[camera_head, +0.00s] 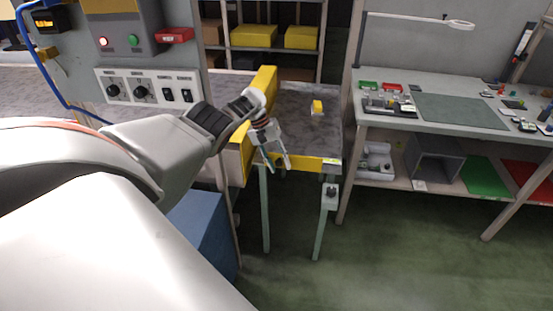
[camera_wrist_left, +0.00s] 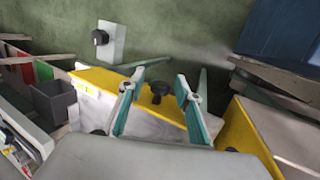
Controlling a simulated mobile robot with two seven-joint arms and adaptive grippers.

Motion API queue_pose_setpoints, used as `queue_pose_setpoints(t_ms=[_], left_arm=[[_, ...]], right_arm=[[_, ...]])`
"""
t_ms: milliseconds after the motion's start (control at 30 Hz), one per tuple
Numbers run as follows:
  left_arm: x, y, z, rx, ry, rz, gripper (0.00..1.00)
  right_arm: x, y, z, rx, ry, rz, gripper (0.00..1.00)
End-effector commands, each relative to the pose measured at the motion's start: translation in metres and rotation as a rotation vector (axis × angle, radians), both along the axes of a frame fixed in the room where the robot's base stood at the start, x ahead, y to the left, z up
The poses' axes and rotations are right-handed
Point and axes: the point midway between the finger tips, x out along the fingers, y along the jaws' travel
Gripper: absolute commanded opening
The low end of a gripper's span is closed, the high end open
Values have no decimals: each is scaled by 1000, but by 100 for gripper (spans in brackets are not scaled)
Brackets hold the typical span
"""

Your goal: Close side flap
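The pan conveyor has a grey bed (camera_head: 300,115) with yellow edges. A tall yellow side wall (camera_head: 264,84) runs along its left side, and a low yellow edge (camera_head: 310,163) crosses its near end. I cannot tell for sure which yellow panel is the side flap. My left gripper (camera_head: 278,165) is open and points down at the near left corner of the bed. In the left wrist view its two teal fingers (camera_wrist_left: 155,110) stand apart, with a black knob (camera_wrist_left: 159,88) on a yellow panel (camera_wrist_left: 105,79) showing between them. The fingers do not visibly grip it. My right gripper is out of view.
A small yellow object (camera_head: 317,106) lies on the bed. A control panel (camera_head: 150,88) stands at the left. A small box on a post (camera_head: 330,195) stands by the near right corner. A workbench (camera_head: 450,108) is at the right. Green floor (camera_head: 390,260) in front is clear.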

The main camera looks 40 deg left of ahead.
Motion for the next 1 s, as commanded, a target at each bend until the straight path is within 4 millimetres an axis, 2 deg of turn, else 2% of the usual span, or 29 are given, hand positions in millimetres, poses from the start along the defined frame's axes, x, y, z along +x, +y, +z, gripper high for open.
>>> queue_pose_setpoints(t_ms=[367,700,833,1000], left_arm=[[-3,10,24,1,-2,-1,34],[-10,35,85,1,-4,-1,34],[-12,41,101,0,-2,1,34],[-14,44,109,1,-1,-1,34]], right_arm=[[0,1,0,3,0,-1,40],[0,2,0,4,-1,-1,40],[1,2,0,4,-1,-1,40],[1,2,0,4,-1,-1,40]])
